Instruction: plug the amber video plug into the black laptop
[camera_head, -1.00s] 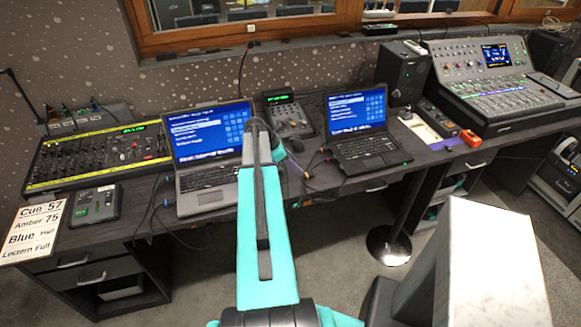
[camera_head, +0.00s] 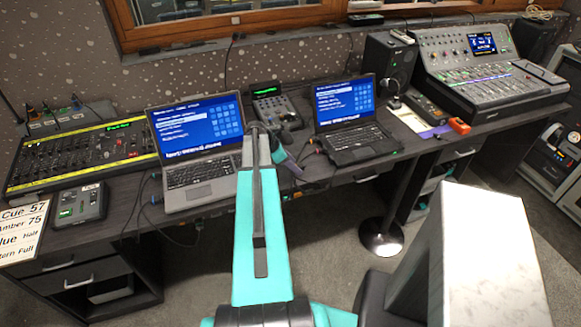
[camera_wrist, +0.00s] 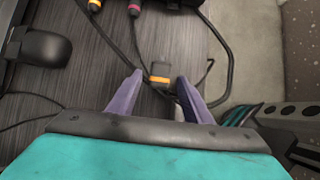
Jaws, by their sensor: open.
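The black laptop (camera_head: 352,138) stands open on the desk with a blue screen, right of my gripper in the head view. My gripper (camera_wrist: 160,86) is open; its two purple fingers reach over the dark desk top. A small black plug with an amber band (camera_wrist: 160,76) lies at the fingertips, between them in the picture; I cannot tell its height relative to them. In the head view my gripper (camera_head: 293,167) is partly hidden behind my own wrist, near the desk's front edge, left of the black laptop.
Other plugs, one amber-ended (camera_wrist: 95,6) and one magenta-ended (camera_wrist: 135,7), lie close by with loose black cables. A dark rounded object (camera_wrist: 42,47) sits at left.

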